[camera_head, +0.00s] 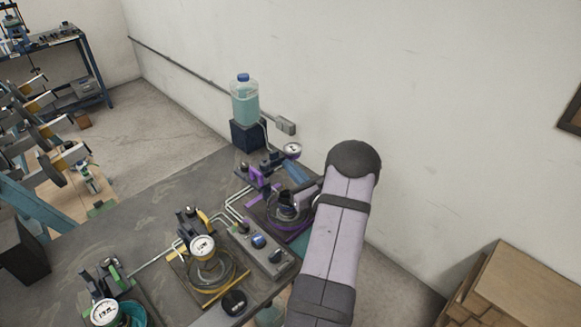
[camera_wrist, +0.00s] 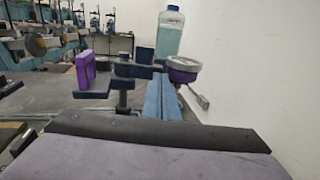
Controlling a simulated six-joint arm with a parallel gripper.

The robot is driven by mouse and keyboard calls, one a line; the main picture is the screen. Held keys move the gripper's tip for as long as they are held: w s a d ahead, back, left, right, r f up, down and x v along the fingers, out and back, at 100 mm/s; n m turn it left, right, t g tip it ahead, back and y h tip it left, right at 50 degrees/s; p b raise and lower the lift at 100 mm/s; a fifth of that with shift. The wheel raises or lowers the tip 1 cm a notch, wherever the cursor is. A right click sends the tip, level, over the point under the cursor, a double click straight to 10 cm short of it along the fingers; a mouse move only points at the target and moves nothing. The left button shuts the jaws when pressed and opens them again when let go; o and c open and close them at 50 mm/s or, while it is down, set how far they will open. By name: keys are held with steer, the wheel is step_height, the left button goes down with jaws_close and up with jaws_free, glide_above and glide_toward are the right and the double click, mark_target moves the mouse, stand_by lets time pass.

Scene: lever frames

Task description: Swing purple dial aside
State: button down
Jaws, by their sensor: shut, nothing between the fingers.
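The purple dial (camera_head: 291,150) is a round gauge with a pale face, at the far edge of the bench near the wall. In the wrist view the purple dial (camera_wrist: 184,72) shows its purple rim and grey top, beside a dark horizontal bar. My gripper (camera_head: 289,165) has blue fingers, shut and empty, pointing toward the dial. In the wrist view my gripper (camera_wrist: 162,84) ends just below and beside the dial; I cannot tell whether it touches. A purple block-shaped handle (camera_wrist: 85,69) stands to the left. My forearm hides part of the purple station.
A bottle of pale blue liquid (camera_head: 245,103) stands on a dark box behind the dial. A yellow station's gauge (camera_head: 202,247) and a green station's gauge (camera_head: 105,312) lie nearer on the bench. The wall (camera_head: 400,90) runs close on the right. A control box (camera_head: 262,247) sits between stations.

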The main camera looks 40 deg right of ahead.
steer(key=shift+w+d+r+n+y+b, duration=0.4)
steer(key=shift+w+y+b, duration=0.25)
steer(key=shift+b, duration=1.25)
steer(key=shift+s, duration=0.1)
steer(key=s+a+b, duration=0.1)
steer(key=s+b, duration=0.3)
steer(key=s, duration=1)
steer(key=shift+s+a+f, duration=0.15)
steer(key=shift+a+f, duration=0.05)
steer(key=shift+f, duration=0.2)
